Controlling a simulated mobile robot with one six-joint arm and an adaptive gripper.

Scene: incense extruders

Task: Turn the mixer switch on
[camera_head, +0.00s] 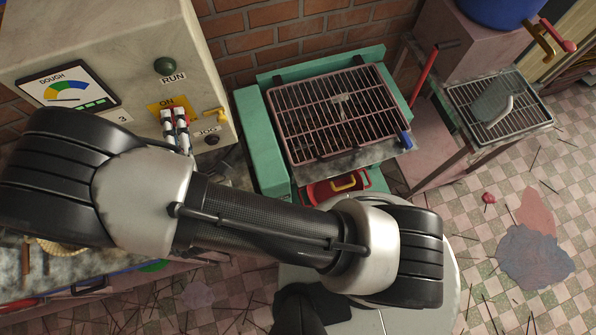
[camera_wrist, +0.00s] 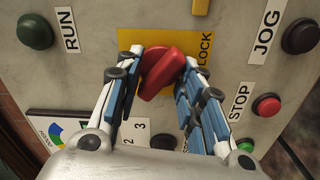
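The mixer's control box (camera_head: 120,30) stands at the upper left in the head view. Its switch is a red knob (camera_wrist: 163,72) on a yellow plate (camera_wrist: 140,40), set slantwise in the wrist view. The plate's "LOCK" label shows there, and "ON" shows on the plate (camera_head: 160,105) in the head view. My gripper (camera_wrist: 164,68) has one finger on each side of the red knob, tips close together and apparently touching it. My gripper (camera_head: 175,118) also shows against the box front in the head view, hiding most of the knob.
A green RUN button (camera_wrist: 35,31), a dark JOG button (camera_wrist: 300,36), a red STOP button (camera_wrist: 266,105) and another green button (camera_wrist: 246,146) surround the switch. A yellow lever (camera_head: 213,113) juts out close by. A teal frame with a grill rack (camera_head: 300,95) stands right of the box.

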